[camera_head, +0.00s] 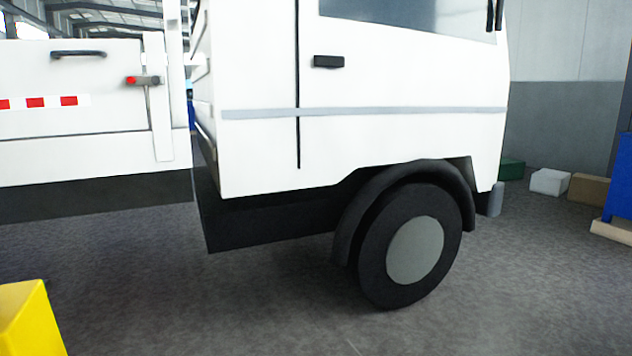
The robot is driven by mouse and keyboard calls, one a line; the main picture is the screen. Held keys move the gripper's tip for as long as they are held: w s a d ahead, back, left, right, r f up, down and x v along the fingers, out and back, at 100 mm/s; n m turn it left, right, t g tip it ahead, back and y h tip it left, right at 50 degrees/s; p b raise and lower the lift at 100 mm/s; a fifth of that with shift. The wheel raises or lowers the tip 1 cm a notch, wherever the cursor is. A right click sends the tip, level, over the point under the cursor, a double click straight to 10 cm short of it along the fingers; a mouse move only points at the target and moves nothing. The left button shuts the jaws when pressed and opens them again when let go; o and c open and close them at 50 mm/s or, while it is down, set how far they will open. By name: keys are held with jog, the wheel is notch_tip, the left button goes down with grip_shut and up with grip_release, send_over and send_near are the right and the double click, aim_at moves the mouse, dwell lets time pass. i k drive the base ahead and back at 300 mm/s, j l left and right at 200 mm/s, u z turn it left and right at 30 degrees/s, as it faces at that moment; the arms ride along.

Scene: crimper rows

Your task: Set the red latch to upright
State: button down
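A small latch with a red end (131,80) sits on the white side panel (70,100) of a truck's cargo bed, at the upper left. Its grey bar lies about level, with the red end pointing left. A thin upright rod runs down below it beside a white post (158,110). The latch is small in this view, so its finer parts cannot be told. My gripper is not in view.
The white truck cab (400,90) fills the middle, with a black front wheel (375,262). A yellow block (25,315) stands at the lower left. Boxes (550,182) and a blue object (619,185) stand at right. Grey floor (200,310) in front is clear.

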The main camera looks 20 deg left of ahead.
aim_at(136, 80)
jog(key=i+j+u, duration=0.25)
jog(key=u, duration=0.2)
jog(key=i+j+u, duration=0.1)
jog(key=i+u, duration=0.7)
jog(key=u, duration=0.15)
jog(key=i+j, duration=0.25)
jog(key=i, duration=0.15)
jog(key=u, duration=0.05)
